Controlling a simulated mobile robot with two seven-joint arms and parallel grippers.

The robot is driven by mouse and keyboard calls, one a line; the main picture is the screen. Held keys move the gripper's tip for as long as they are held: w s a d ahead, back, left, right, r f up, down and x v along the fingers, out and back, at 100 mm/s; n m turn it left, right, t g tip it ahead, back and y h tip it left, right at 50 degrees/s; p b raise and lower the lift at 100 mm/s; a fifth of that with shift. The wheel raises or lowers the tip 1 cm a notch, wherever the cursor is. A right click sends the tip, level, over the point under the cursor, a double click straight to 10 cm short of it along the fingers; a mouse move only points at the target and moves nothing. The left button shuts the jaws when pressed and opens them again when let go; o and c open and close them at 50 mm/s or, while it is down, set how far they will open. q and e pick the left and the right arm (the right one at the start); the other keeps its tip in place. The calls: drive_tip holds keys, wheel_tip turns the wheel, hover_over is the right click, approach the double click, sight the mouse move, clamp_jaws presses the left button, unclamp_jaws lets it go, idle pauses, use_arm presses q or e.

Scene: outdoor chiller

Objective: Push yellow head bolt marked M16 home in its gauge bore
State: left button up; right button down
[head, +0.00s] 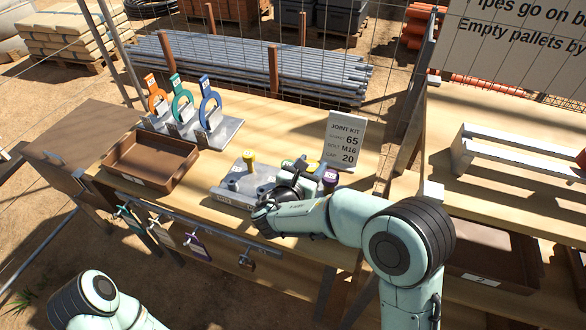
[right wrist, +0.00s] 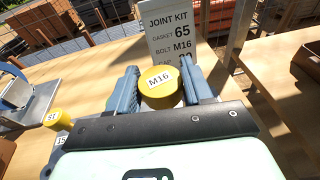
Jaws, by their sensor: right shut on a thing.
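The yellow head bolt marked M16 (right wrist: 160,84) is between the two blue-grey fingers of my right gripper (right wrist: 160,88) in the right wrist view. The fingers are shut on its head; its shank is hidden. In the head view my right gripper (head: 288,188) is over the right part of the grey gauge block (head: 228,193). I cannot tell whether the held bolt is in a bore. Another yellow-headed bolt (head: 249,160) stands upright on the block, and shows at the left in the right wrist view (right wrist: 58,119). My left gripper is out of view.
A joint kit card (head: 344,140) stands behind the block, listing bolt M16. Purple-topped caps (head: 330,178) sit right of my gripper. A brown tray (head: 150,158) and a rack of coloured rings (head: 182,105) are at the left. Tags hang along the front rail.

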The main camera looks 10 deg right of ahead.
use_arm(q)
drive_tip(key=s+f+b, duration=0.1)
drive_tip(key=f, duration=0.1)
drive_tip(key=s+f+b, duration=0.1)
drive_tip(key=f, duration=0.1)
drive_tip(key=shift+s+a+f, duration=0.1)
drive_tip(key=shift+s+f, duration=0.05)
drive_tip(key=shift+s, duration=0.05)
use_arm(e)
drive_tip(key=a+m+g+h, duration=0.1)
drive_tip(key=s+a+r+m+g+h, duration=0.1)
drive_tip(key=a, duration=0.1)
drive_tip(key=a+r+m+g+h, duration=0.1)
drive_tip(key=shift+s+a+r, duration=0.15)
drive_tip(key=shift+a+r, duration=0.1)
drive_tip(key=shift+a, duration=0.1)
use_arm(q)
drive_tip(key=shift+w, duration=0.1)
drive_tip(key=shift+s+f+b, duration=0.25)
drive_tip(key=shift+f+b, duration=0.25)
drive_tip(key=shift+b, duration=0.05)
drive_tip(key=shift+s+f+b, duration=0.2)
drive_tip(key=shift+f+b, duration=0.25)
drive_tip(key=shift+b, duration=0.05)
use_arm(e)
wheel_tip(320, 180, down, 6)
drive_tip(key=shift+f, duration=0.1)
